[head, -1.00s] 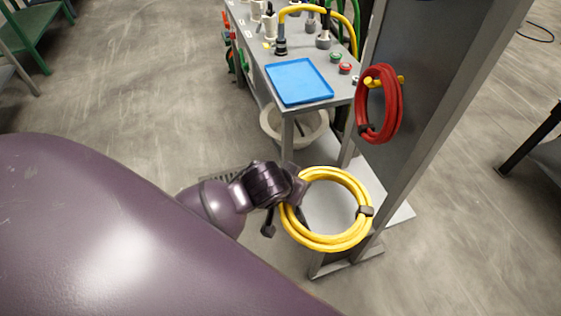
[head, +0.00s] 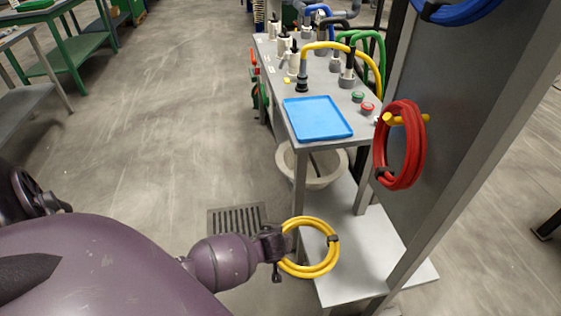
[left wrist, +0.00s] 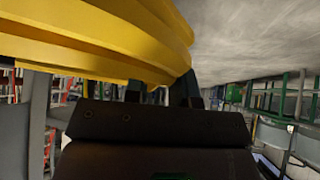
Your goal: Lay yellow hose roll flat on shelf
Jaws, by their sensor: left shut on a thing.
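The yellow hose roll (head: 331,262) is a coiled ring with a dark tie on its right side. My left gripper (head: 279,244) is shut on its left side and holds it beside and partly in front of the low grey shelf (head: 385,250) in the head view. I cannot tell whether the roll touches the shelf. In the left wrist view the yellow hose roll (left wrist: 100,35) fills the upper left, close to the dark gripper body. The fingertips are mostly hidden there. My right gripper is not in view.
A blue tray (head: 318,118) lies on the grey bench above the shelf. A red hose roll (head: 402,150) hangs on a yellow peg on the upright panel. A pale round tub (head: 325,172) stands under the bench. The shelf's front part is bare.

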